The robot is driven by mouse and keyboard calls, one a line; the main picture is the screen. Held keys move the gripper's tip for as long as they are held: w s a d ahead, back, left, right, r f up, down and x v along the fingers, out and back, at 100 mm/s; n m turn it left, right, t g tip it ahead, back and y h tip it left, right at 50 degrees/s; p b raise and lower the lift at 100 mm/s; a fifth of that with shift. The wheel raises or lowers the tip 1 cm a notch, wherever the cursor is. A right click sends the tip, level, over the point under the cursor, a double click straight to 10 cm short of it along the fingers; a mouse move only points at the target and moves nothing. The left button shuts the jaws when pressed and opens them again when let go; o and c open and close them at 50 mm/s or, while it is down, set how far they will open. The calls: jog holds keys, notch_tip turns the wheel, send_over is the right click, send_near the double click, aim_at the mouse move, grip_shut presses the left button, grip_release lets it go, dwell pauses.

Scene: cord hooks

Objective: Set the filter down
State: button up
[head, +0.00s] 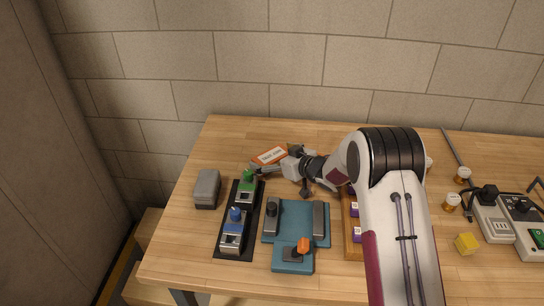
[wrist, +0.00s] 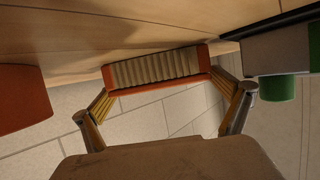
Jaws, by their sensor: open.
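The filter (wrist: 155,69), a pleated tan strip in an orange-red frame, lies between my fingertips at the tabletop in the wrist view. My gripper (wrist: 160,88) is open, with one finger beside each end of the filter; I cannot tell whether they touch it. In the head view my gripper (head: 264,169) reaches left, low over the table, near the green-knobbed block; the filter is not clearly seen there.
An orange piece with a white label (head: 269,156) lies just behind my gripper. The green-knobbed block (head: 246,187) and blue-knobbed block (head: 234,229) stand on a black strip. A grey box (head: 207,188) is left, a teal fixture (head: 294,235) in front.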

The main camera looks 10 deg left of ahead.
aim_at(278, 159)
jog(key=shift+v, duration=1.25)
jog(key=shift+s+d+r, duration=0.1)
jog(key=shift+r, duration=1.7)
jog(key=shift+s+d+r, duration=0.1)
jog(key=shift+r, duration=1.7)
jog(key=s+d+r+m+t+h, duration=0.3)
jog(key=d+r+h, duration=0.2)
jog(key=d+r, duration=0.7)
jog(key=s+d+r+m+g+h, duration=0.25)
jog(key=s+d+r+h, duration=0.35)
jog(key=s+d, duration=0.5)
jog(key=s+f+m+g, duration=0.1)
jog(key=s+f+g, duration=0.1)
jog(key=s, duration=1.5)
jog(key=s+f+m+g+y, duration=0.1)
jog(key=s+f+m+g, duration=0.1)
jog(key=s, duration=1.6)
jog(key=shift+s+d+f, duration=0.3)
jog(key=shift+d+f, duration=0.05)
jog(key=shift+f, duration=0.1)
